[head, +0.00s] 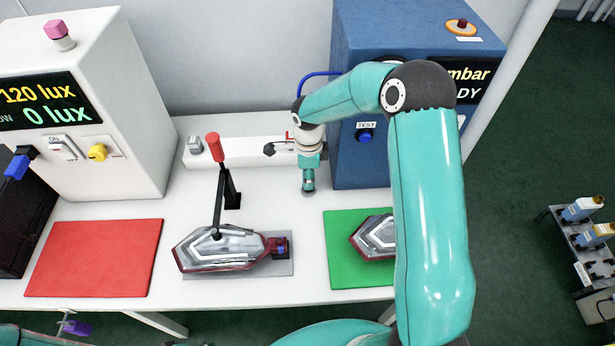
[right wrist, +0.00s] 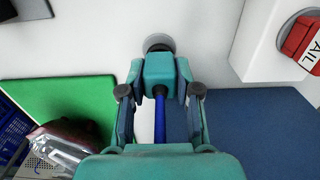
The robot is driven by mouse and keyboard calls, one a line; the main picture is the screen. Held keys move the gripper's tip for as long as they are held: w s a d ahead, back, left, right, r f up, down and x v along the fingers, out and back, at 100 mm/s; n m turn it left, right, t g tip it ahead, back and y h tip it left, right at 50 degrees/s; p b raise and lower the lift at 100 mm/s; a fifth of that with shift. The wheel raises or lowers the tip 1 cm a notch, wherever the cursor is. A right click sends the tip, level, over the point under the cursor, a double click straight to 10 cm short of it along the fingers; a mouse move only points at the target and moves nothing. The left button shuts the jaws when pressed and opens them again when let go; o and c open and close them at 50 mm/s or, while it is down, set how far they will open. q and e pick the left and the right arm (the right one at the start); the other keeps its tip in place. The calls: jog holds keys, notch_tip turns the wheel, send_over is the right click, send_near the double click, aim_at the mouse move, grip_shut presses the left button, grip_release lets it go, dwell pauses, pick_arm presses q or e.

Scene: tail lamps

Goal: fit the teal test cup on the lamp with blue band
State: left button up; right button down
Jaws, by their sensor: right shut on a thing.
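My right gripper (head: 308,160) is shut on the teal test cup (head: 308,182), above the white table near the blue machine. In the right wrist view, the cup's teal body (right wrist: 160,70) sits between the fingers, with a dark round end beyond and a blue hose (right wrist: 160,118) behind. One tail lamp (head: 225,253) lies on a grey plate, under a red-handled clamp (head: 215,150); a small dark blue part (head: 281,248) is at its right end. A second lamp (head: 375,238) lies on the green mat (head: 345,272), partly hidden by my arm. I cannot make out a band on either. My left gripper is not clearly visible.
The blue machine (head: 355,60) stands behind my right arm, and a white lux-meter box (head: 85,150) stands at the left. A low white block (head: 240,152) is at the back. The red mat (head: 95,258) is empty. A small rack (head: 590,240) stands at the far right.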

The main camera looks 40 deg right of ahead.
jog(key=shift+r, duration=1)
jog(key=shift+r, duration=0.7)
jog(key=c, duration=1.4)
grip_release()
grip_shut()
